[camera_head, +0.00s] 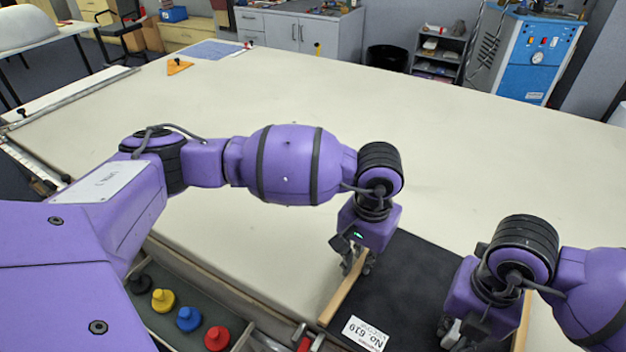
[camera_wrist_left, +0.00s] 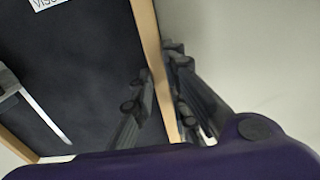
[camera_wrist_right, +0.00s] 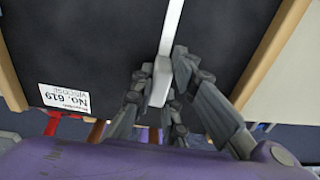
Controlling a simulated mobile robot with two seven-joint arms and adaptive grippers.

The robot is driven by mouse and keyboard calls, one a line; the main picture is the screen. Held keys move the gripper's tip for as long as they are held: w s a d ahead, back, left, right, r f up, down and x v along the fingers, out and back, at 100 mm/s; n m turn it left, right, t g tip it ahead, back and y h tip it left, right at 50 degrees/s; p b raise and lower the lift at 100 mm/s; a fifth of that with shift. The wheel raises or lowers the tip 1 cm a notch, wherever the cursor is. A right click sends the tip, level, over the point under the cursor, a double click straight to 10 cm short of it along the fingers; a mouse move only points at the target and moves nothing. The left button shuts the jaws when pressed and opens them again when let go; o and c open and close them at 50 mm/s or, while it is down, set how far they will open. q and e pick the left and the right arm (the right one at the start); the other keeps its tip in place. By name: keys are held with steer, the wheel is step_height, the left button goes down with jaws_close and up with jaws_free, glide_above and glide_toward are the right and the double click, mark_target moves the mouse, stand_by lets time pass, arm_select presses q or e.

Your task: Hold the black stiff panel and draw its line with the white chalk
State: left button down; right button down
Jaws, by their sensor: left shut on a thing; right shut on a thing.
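The black stiff panel (camera_head: 405,285) lies on the table's near side, with pale wooden strips along two edges and a white "No 619" label. My left gripper (camera_head: 355,262) is shut on the panel's left wooden strip; the left wrist view shows the strip (camera_wrist_left: 150,45) between its fingers. My right gripper (camera_head: 452,332) is over the panel, shut on the white chalk (camera_wrist_right: 160,85). A white line runs on from the chalk in the right wrist view; the line (camera_wrist_left: 45,118) also shows in the left wrist view. The chalk's tip contact is unclear.
The cream cloth table (camera_head: 260,90) is broadly clear beyond the panel. A tray with yellow (camera_head: 163,300), blue (camera_head: 189,318) and red (camera_head: 216,338) knobbed pieces lies along the near edge. An orange triangle (camera_head: 179,67) lies at the far left.

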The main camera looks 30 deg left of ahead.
steer(key=shift+s, duration=0.25)
steer(key=shift+s+a, duration=0.1)
steer(key=shift+s, duration=0.75)
steer(key=shift+w, duration=0.2)
steer(key=shift+w+f, duration=0.1)
steer(key=shift+w, duration=0.8)
arm_select(q)
steer(key=shift+r, duration=0.1)
arm_select(e)
steer(key=shift+w, duration=0.1)
steer(key=shift+w+d, duration=0.25)
steer(key=shift+w, duration=0.65)
steer(key=shift+w, duration=0.1)
steer(key=shift+w+d, duration=0.1)
steer(key=shift+w, duration=0.8)
